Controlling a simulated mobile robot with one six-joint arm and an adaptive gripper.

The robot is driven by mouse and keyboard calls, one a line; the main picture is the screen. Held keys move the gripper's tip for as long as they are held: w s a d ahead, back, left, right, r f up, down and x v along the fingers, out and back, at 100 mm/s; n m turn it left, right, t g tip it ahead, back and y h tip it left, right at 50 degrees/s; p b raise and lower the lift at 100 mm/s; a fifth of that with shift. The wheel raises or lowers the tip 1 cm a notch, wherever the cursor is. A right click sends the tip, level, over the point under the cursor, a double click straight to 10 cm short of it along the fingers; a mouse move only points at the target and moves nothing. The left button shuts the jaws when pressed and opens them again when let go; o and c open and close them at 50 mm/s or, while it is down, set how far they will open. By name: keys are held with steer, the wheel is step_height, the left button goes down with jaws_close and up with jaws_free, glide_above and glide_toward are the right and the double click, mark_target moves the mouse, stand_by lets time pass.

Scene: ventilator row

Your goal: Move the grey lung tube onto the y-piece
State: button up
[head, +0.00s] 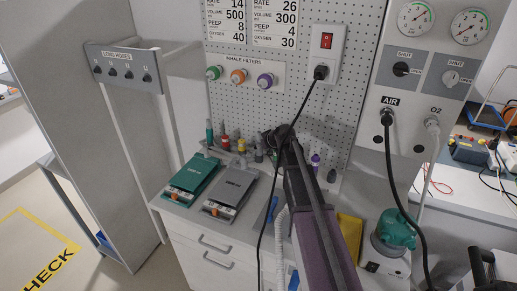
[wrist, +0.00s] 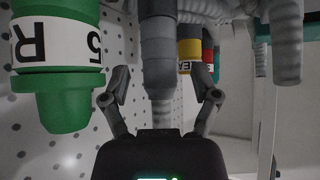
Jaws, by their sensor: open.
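My gripper (head: 279,137) is above the back of the counter in the head view, partly hidden by my arm. In the wrist view my open gripper (wrist: 160,98) has one finger on each side of a grey tube (wrist: 158,45) with a dark grey cuff and a narrower ribbed end. Gaps show beside the ribbed end. I cannot tell whether this is the lung tube. The grey test lung (head: 231,190) lies on the counter, right of a teal lung (head: 193,177). I cannot make out the y-piece for certain; another grey ribbed hose (wrist: 285,45) shows at the right.
A large green fitting (wrist: 60,60) is close at the left in the wrist view, by the pegboard. Yellow (wrist: 189,52) and red fittings are behind. Black cables hang in front of the counter. A teal-topped device (head: 396,230) stands at the right.

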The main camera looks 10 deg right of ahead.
jaws_close()
steer(key=shift+r+p, duration=0.35)
stand_by(0.4)
steer(key=shift+r+p, duration=0.5)
steer(key=shift+r, duration=0.2)
steer(key=shift+r+p, duration=1.4)
steer(key=shift+p, duration=0.2)
steer(key=shift+r, duration=0.25)
step_height(320, 180, up, 12)
steer(key=p, duration=1.2)
steer(key=shift+p, duration=0.3)
